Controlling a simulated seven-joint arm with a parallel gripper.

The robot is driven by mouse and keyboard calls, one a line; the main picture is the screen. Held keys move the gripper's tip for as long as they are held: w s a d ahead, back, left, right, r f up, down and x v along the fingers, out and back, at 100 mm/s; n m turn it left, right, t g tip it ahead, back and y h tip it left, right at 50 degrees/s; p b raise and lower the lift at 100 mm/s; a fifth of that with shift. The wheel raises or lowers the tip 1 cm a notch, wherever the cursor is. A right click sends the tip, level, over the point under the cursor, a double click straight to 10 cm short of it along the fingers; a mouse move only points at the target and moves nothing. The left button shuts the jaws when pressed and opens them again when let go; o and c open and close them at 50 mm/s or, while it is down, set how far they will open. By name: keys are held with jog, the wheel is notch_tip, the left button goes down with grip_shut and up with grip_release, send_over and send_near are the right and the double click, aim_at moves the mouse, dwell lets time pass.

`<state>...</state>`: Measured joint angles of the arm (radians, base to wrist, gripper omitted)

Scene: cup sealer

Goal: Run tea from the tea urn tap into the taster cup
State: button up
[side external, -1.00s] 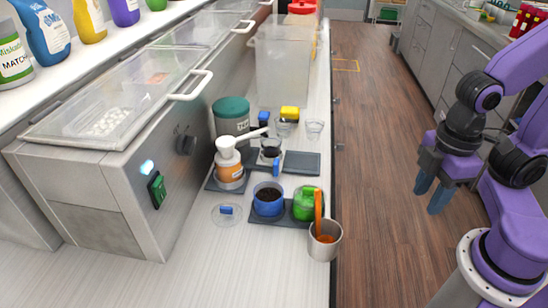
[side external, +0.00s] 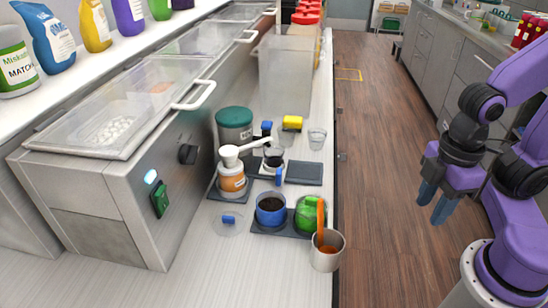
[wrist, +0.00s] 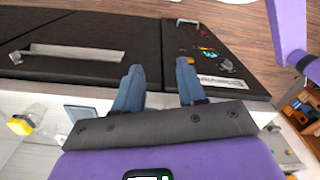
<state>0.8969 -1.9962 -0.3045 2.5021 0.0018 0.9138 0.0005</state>
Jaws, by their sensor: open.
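My gripper (side external: 434,200) hangs over the wooden floor to the right of the counter, open and empty. Its two blue fingers also show apart in the wrist view (wrist: 160,80), with nothing between them. I cannot identify a tea urn or its tap in either view. I cannot tell which vessel is the taster cup. A small clear cup (side external: 317,139) stands empty-looking near the counter's right edge. Another small cup with dark contents (side external: 273,157) stands on a dark mat behind the blue container. My gripper is well apart from both.
On the counter stand an orange pump bottle (side external: 232,178), a blue container (side external: 270,208), a green container (side external: 306,215), a metal cup (side external: 327,250) with an orange handle, a green-lidded canister (side external: 235,130) and a tall clear bin (side external: 286,75). The floor (side external: 380,230) around my gripper is clear.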

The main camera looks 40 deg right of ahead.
jog(key=shift+a, duration=0.1)
jog(key=c, duration=0.7)
jog(key=shift+w+a+r, duration=0.2)
jog(key=shift+w, duration=0.1)
grip_shut()
jog(key=w+a+r+m, duration=0.5)
jog(key=w, duration=0.4)
jog(key=w+a+r+m, duration=0.4)
jog(key=w+a+r, duration=0.15)
jog(key=w, duration=0.35)
jog(key=w+r+m, duration=0.4)
jog(key=w+m, duration=0.2)
jog(key=w, duration=0.3)
jog(key=w+r+m, duration=0.4)
jog(key=w+m, duration=0.2)
jog(key=w, duration=0.3)
jog(key=shift+w+d+m, duration=0.2)
jog(key=shift+d+m, duration=0.05)
jog(key=shift+m, duration=0.05)
